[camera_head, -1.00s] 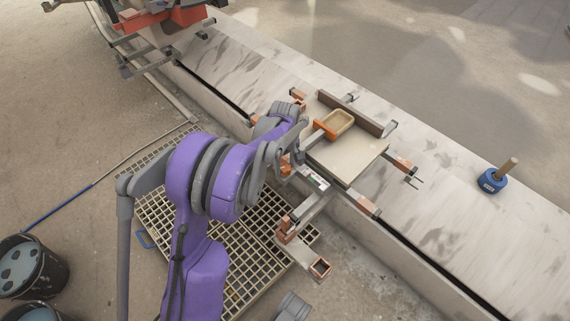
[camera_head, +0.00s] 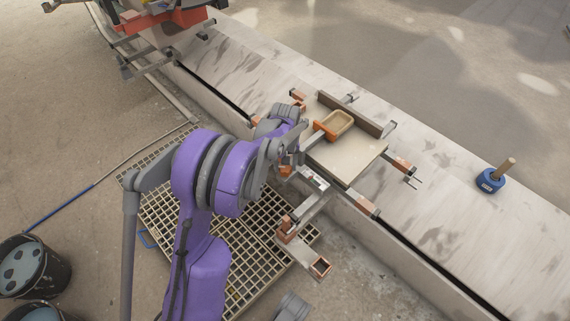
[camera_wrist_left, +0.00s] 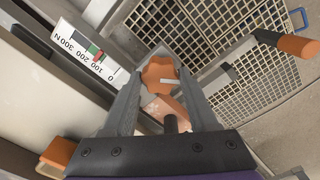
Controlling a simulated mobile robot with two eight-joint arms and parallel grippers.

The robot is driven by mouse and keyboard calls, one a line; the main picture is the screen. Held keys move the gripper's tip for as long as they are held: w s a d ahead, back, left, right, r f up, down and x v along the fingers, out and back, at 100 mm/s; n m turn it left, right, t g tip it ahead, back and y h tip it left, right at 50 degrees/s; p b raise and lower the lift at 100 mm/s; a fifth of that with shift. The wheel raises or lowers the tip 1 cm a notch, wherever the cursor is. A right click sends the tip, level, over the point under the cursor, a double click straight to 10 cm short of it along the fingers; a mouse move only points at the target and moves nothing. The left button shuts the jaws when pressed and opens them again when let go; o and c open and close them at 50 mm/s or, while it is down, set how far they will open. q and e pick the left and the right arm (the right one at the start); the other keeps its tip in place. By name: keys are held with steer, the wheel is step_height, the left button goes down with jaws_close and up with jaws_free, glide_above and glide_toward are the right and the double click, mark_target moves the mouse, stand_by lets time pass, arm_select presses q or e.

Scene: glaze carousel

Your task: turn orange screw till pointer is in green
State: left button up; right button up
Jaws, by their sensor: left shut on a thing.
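The orange screw (camera_wrist_left: 158,76) has a lobed knob and sits between the fingertips in the left wrist view. My left gripper (camera_wrist_left: 160,82) is shut on it, one finger on each side. In the head view my left gripper (camera_head: 290,160) is at the near edge of the clamp fixture, and the wrist partly hides the screw. A white gauge (camera_wrist_left: 82,58) with a scale from 0 to 300 N lies left of the screw. It has a green zone (camera_wrist_left: 92,48) and a small red mark beside it. I cannot tell exactly where the pointer stands.
A blue block with a wooden handle (camera_head: 490,181) stands to the right. A floor grating (camera_head: 250,270) lies below, and dark buckets (camera_head: 30,265) stand at the left.

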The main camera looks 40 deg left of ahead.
mark_target(285, 167)
arm_select(q)
steer(key=shift+m, duration=1.5)
steer(key=o, duration=1.4)
step_height(285, 167, up, 11)
steer(key=p, duration=0.3)
steer(key=shift+f, duration=0.1)
